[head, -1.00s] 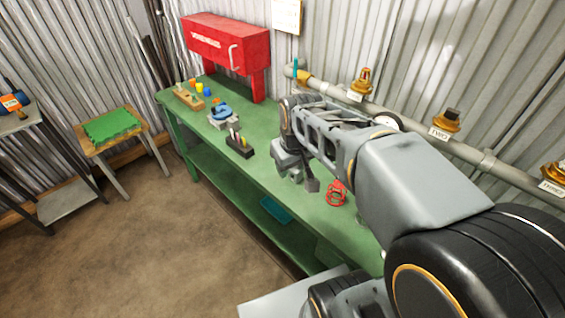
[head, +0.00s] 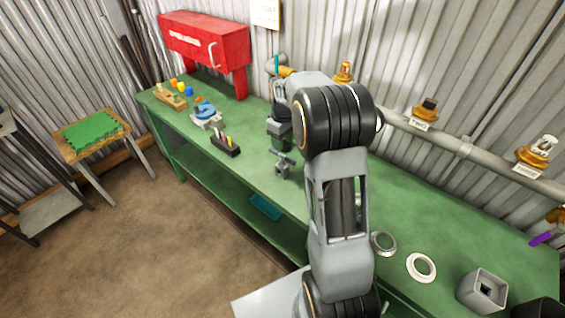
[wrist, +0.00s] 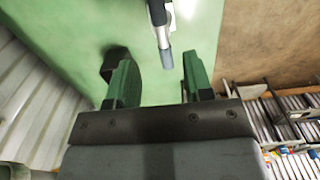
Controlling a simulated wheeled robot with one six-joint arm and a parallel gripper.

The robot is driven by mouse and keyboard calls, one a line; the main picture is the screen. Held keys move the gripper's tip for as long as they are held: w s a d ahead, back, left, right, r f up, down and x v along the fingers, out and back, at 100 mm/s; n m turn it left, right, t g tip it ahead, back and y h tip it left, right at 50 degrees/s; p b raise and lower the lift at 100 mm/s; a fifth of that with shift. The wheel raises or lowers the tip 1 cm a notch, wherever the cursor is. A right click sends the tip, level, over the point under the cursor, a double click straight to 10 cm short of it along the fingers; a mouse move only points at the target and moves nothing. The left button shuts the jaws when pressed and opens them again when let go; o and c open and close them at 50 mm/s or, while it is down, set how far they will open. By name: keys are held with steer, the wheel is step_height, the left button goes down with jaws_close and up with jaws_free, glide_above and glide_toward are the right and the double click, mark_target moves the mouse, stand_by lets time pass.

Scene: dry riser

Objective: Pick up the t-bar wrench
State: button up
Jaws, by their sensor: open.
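In the wrist view, a grey metal bar with a darker end, apparently part of the t-bar wrench (wrist: 162,30), extends down from the top edge over the green bench. Its lower end lies between the lines of my two fingers, nearer the right one, and touches neither. The rest of it is cut off by the frame. My gripper (wrist: 155,60) is open and empty. In the head view my gripper (head: 283,165) is low over the middle of the bench; I cannot tell the wrench apart from it there.
The green bench (head: 430,215) runs along a corrugated wall with a pipe and brass valves. A red cabinet (head: 205,42), a blue-topped vise (head: 206,113) and a dark pen holder (head: 226,146) are at left.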

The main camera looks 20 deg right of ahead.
mark_target(282, 154)
steer(key=shift+a+f+p, duration=0.15)
steer(key=shift+f+p, duration=0.25)
steer(key=shift+f, duration=3.2)
jaws_close()
